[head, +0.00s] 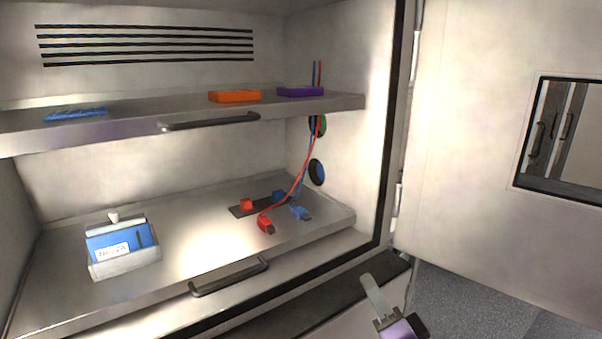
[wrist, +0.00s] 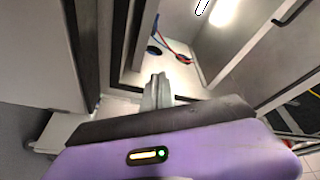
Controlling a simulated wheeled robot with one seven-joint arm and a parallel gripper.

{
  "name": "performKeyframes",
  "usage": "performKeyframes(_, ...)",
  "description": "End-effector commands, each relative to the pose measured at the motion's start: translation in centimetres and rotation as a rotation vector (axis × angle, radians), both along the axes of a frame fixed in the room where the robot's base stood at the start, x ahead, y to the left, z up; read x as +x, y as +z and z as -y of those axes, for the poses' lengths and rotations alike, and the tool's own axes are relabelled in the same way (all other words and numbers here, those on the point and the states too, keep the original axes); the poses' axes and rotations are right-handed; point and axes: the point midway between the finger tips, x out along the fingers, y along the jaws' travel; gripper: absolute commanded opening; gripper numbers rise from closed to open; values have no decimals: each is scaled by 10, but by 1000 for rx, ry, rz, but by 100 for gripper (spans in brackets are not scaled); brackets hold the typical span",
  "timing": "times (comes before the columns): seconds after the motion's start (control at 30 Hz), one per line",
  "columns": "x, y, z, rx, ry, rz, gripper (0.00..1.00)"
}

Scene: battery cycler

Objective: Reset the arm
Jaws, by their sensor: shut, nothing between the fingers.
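My gripper (head: 372,285) is at the lower right of the head view, outside the cabinet and in front of its front edge. Its fingers are together with nothing between them. In the wrist view the gripper (wrist: 158,82) points towards the cabinet opening, and the purple wrist body fills the lower part. The cabinet's inside and the red and blue cables (wrist: 180,54) show beyond the fingertips. The gripper looks clear of the cabinet and its door.
The cabinet door (head: 470,130) stands open on the right. On the lower shelf (head: 190,225) are a holder with a blue pouch (head: 118,245), a red clip (head: 265,225) and a blue clip (head: 300,212). The upper shelf (head: 330,102) holds orange (head: 234,96) and purple (head: 300,91) blocks.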

Motion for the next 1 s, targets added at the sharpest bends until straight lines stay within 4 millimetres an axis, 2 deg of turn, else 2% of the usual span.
performKeyframes(0.03, -15, -11, 6, -42, -37, 6, 0)
performKeyframes(0.2, -71, -40, 30, -225, -171, 39, 0)
performKeyframes(0.4, -150, -67, 50, -455, -286, 43, 0)
performKeyframes(0.63, -240, -83, 62, -704, -349, 26, 0)
performKeyframes(1.0, -369, -87, 65, -1016, -298, -62, 0)
